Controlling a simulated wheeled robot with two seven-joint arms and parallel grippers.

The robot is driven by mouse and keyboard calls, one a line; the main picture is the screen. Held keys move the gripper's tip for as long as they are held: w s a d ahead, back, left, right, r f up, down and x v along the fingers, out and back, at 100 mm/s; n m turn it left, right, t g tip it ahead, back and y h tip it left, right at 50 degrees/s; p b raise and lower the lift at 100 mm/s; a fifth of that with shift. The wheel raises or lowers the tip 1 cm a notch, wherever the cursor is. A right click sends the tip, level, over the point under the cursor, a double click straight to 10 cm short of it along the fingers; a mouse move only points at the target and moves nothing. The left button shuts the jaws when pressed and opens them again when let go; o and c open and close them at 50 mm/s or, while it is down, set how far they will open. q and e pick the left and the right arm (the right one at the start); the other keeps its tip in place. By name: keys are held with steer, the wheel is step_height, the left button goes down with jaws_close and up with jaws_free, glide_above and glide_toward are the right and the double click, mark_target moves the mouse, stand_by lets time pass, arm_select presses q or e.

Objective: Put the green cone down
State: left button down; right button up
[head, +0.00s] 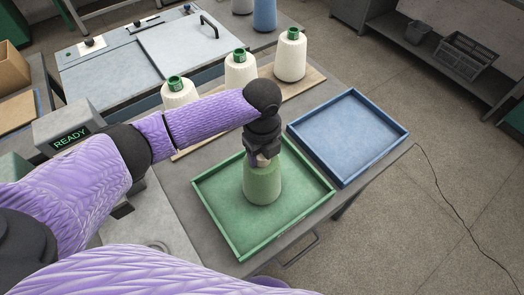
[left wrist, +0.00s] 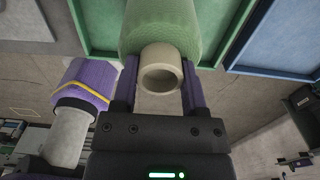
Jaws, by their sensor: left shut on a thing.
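The green cone (head: 262,183) stands upright within the green tray (head: 212,220) in the head view. I cannot tell whether its base touches the tray floor. My left gripper (head: 262,158) is above it, shut on the top of the cone. In the left wrist view, the gripper's two fingers (left wrist: 160,85) lie on either side of the cone's pale tube end (left wrist: 161,75), with the green yarn (left wrist: 160,25) beyond. The green tray's rim also shows in that view (left wrist: 238,35). My right gripper is not seen.
An empty blue tray (head: 350,135) lies right of the green one. White cones with green tops (head: 291,55) stand on a wooden board (head: 303,85) behind. A machine box reading READY (head: 70,135) is at left. A blue cone (head: 265,14) stands at the back.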

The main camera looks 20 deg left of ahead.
arm_select(q)
steer(key=shift+c, duration=0.6)
jaws_free()
step_height(320, 180, up, 12)
steer(key=p, duration=0.2)
steer(key=shift+p, duration=0.35)
steer(key=shift+r, duration=0.1)
